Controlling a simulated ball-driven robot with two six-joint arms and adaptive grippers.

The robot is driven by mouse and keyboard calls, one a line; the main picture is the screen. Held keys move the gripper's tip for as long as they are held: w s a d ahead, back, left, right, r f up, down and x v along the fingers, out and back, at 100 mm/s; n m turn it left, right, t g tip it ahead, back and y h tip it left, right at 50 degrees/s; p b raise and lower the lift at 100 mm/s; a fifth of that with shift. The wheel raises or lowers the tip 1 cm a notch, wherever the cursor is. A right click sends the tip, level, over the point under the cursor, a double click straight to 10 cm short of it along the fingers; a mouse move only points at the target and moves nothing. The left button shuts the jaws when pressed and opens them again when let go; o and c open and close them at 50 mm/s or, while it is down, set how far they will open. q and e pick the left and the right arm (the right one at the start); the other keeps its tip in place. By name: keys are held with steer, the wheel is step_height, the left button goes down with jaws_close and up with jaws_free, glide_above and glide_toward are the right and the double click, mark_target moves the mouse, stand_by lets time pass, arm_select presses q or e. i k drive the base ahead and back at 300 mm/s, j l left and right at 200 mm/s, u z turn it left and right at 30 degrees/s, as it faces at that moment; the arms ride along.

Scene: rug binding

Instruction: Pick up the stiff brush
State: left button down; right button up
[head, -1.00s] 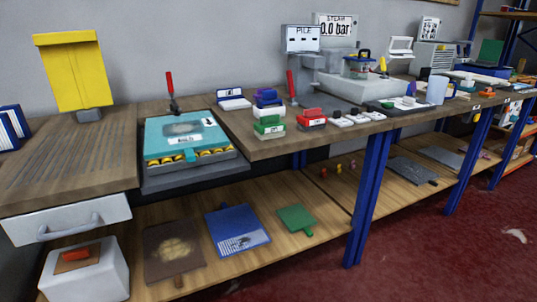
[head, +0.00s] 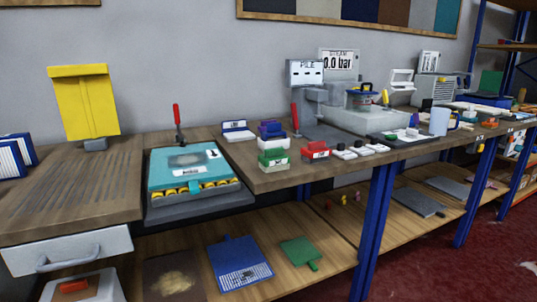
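Several small coloured blocks with pale lower parts sit on the middle of the bench, and they may be brushes. Neither of my grippers is in view.
A teal-topped tray unit (head: 188,168) stands left of the blocks, with a red-handled lever (head: 178,120) behind it. A steam machine (head: 360,121) stands to their right. The lower shelf (head: 330,255) holds flat blue and green pieces. Red floor lies in front.

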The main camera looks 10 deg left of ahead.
mark_target(317, 152)
steer(key=i+j+z, duration=0.2)
steer(key=j, duration=0.3)
steer(key=j+z, duration=0.2)
steer(key=j, duration=0.3)
steer(key=i+j+z, duration=0.2)
steer(key=j, duration=0.4)
steer(key=k+l, duration=0.05)
steer(key=k, duration=0.05)
